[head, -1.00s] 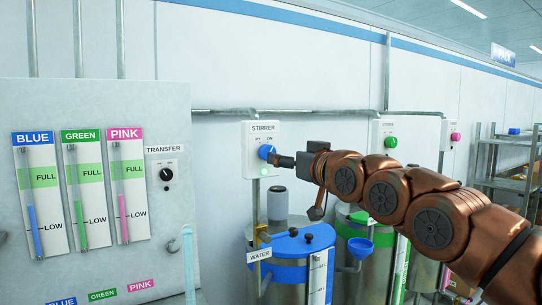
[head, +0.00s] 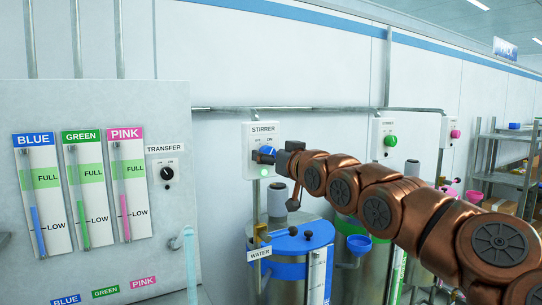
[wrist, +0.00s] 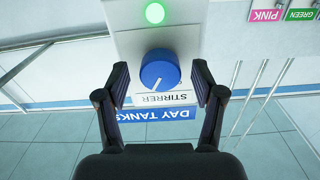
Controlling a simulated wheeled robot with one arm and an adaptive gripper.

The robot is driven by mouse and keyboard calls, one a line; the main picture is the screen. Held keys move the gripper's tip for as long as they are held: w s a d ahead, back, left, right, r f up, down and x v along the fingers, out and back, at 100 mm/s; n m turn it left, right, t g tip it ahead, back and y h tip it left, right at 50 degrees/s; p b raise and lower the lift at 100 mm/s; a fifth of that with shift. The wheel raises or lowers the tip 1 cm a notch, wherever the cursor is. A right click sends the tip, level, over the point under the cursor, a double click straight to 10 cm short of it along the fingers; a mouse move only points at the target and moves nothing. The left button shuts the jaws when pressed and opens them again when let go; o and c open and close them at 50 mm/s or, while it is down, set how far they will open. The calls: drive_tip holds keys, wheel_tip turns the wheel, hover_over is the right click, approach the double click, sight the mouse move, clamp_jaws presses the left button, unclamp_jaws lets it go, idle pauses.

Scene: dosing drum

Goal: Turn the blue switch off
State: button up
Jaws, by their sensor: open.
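The blue switch is a round knob (wrist: 160,70) on a white box labelled STIRRER (head: 263,133). Its white mark points down and slightly left in the wrist view, which shows the label upside down. A green light (wrist: 155,13) on the same box is lit. My gripper (wrist: 161,82) is open, with one dark finger on each side of the knob and a visible gap to it. In the head view my gripper (head: 273,157) is at the box and covers part of the blue knob (head: 269,151).
A blue-lidded tank (head: 290,241) with a WATER label stands below the box. Boxes with a green knob (head: 390,141) and a pink knob (head: 455,134) are farther right. A gauge panel with a black TRANSFER switch (head: 167,173) is at left.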

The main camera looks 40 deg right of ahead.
drive_tip(key=c, duration=1.1)
drive_tip(key=shift+c, duration=0.2)
drive_tip(key=shift+n, duration=0.3)
drive_tip(key=n+b, duration=0.3)
drive_tip(key=n, duration=0.8)
drive_tip(key=shift+n, duration=0.3)
drive_tip(key=o, duration=1.1)
